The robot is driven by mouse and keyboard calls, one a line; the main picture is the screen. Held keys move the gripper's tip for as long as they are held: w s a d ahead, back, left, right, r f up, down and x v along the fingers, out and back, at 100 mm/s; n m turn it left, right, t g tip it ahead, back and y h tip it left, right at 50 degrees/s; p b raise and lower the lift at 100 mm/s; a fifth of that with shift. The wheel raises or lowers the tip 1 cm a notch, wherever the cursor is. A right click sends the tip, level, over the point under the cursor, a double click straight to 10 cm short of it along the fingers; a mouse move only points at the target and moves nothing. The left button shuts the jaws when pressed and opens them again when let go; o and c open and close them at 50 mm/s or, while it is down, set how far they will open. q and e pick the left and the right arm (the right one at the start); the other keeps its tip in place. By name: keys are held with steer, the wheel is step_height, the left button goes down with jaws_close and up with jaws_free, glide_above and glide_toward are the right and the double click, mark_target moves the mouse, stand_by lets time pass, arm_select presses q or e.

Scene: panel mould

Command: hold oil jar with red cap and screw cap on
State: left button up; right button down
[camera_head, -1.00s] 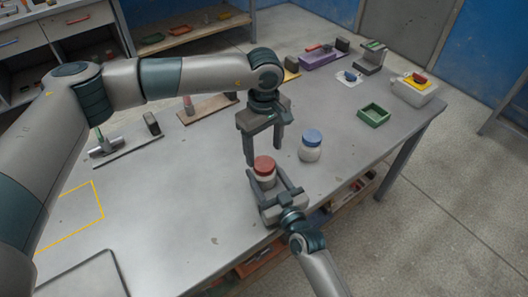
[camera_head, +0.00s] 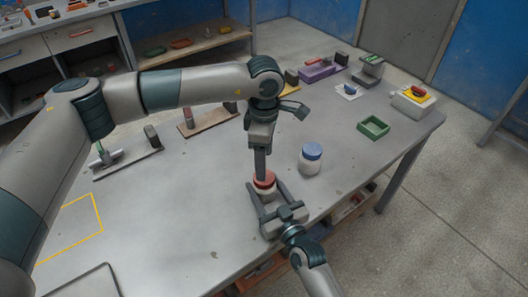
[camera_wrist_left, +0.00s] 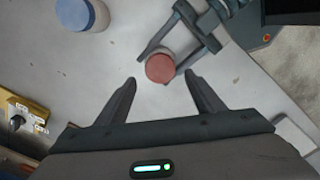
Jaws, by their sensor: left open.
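The oil jar (camera_head: 267,194) is a small pale jar standing upright near the table's front edge. Its red cap (camera_head: 264,179) sits on top and shows as a red disc in the left wrist view (camera_wrist_left: 160,68). How tightly the cap sits cannot be told. My right gripper (camera_head: 268,190) reaches in from the front, one finger on each side of the jar, seemingly closed on its body. My left gripper (camera_head: 260,178) points down above the cap. In the left wrist view its fingers (camera_wrist_left: 162,85) are open and empty, with the cap just beyond the gap between the tips.
A white jar with a blue cap (camera_head: 311,156) stands close by to the right. A green tray (camera_head: 373,126) lies farther right. A brown board (camera_head: 208,121) and a dark stand with tools (camera_head: 125,162) lie behind and left. The table's left middle is clear.

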mark_target(264, 186)
arm_select(q)
steer(key=n, duration=0.2)
steer(key=r+n, duration=0.1)
steer(key=n, duration=0.1)
steer(key=shift+n, duration=0.3)
steer(key=n, duration=0.2)
steer(key=r+n, duration=0.1)
steer(key=n, duration=0.1)
steer(key=shift+n, duration=0.4)
steer(key=shift+f, duration=0.1)
steer(key=shift+f, duration=3.95)
steer(key=c, duration=1.1)
